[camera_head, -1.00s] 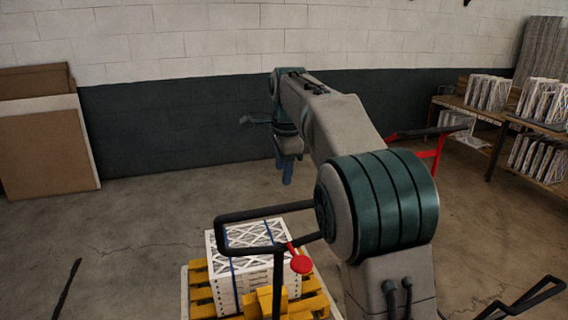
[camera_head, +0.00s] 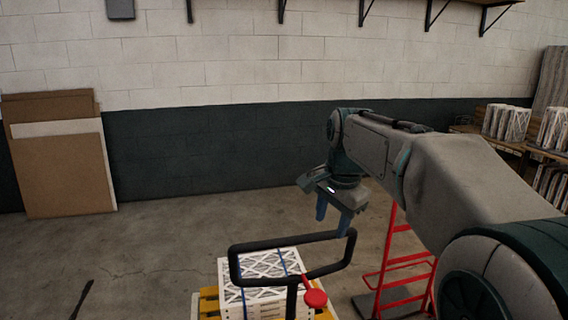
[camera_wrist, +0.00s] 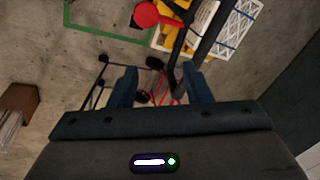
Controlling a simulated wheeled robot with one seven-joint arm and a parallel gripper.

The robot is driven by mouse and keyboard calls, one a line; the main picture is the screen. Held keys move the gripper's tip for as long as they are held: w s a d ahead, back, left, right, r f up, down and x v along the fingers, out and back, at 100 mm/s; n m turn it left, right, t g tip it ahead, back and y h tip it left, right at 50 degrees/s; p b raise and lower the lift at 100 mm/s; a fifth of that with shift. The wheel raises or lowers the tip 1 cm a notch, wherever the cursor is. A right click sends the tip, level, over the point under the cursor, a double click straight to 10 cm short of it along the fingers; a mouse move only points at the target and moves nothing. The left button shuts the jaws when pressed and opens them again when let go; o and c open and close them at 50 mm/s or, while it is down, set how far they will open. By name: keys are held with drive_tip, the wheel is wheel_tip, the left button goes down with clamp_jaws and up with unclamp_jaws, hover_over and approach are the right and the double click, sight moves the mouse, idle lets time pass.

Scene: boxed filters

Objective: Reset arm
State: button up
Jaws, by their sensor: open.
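My arm reaches out from the lower right in the head view and bends down at the wrist. My gripper (camera_head: 334,214) hangs in the air with its blue fingers pointing down, above and behind a black handle bar. It also shows in the wrist view (camera_wrist: 160,88), where the two blue fingers stand apart with nothing between them. The gripper is open and empty. A strapped stack of white-framed filters (camera_head: 262,285) sits on a yellow pallet (camera_head: 208,303) below and to the left of the gripper.
A black handle bar (camera_head: 240,246) with a red knob (camera_head: 315,298) stands near the stack. A red rack (camera_head: 393,265) stands under my arm. Filter shelves (camera_head: 550,155) are at right; cardboard sheets (camera_head: 65,165) lean on the wall. Floor at left is mostly clear.

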drive_tip(key=s+d+f+n, duration=0.1)
drive_tip(key=s+f+n, duration=0.2)
drive_tip(key=s, duration=0.4)
drive_tip(key=s+d+f+n, duration=0.2)
drive_tip(key=s+f+n, duration=0.2)
drive_tip(key=s, duration=0.3)
drive_tip(key=s+d+f+n+t, duration=0.1)
drive_tip(key=s+f+n, duration=0.2)
drive_tip(key=s+f, duration=0.3)
drive_tip(key=shift+s+d+h, duration=0.35)
drive_tip(key=shift+s+h, duration=0.05)
drive_tip(key=shift+s, duration=0.65)
